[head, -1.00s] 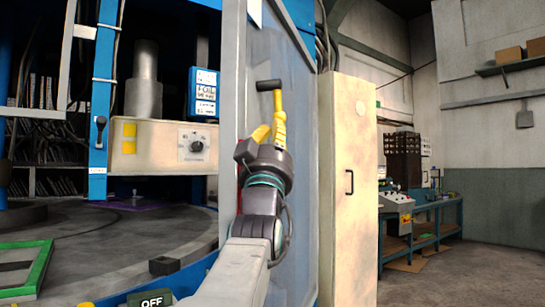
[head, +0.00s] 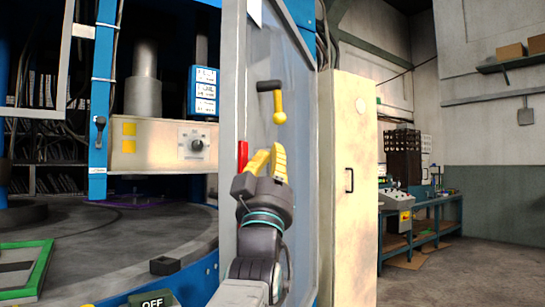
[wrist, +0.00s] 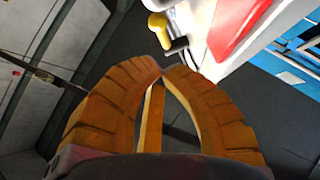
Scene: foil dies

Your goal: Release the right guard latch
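A latch handle (head: 270,86) with a black grip, a yellow stem and a yellow ball at its lower end is on the grey guard panel (head: 300,130) in the head view. The stem hangs straight down. My gripper (head: 270,153) is below the ball, apart from it. In the wrist view, its yellow fingers (wrist: 163,70) meet at the tips with nothing between them. A yellow-and-black part (wrist: 160,25), seemingly the handle, shows beyond the fingertips there, clear of them.
A red piece (head: 243,147) is at the panel's left edge, beside my gripper. A beige cabinet (head: 350,240) stands to the right. A machine with a control box (head: 165,147) and a round table (head: 120,245) is to the left. Open floor (head: 450,270) lies far right.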

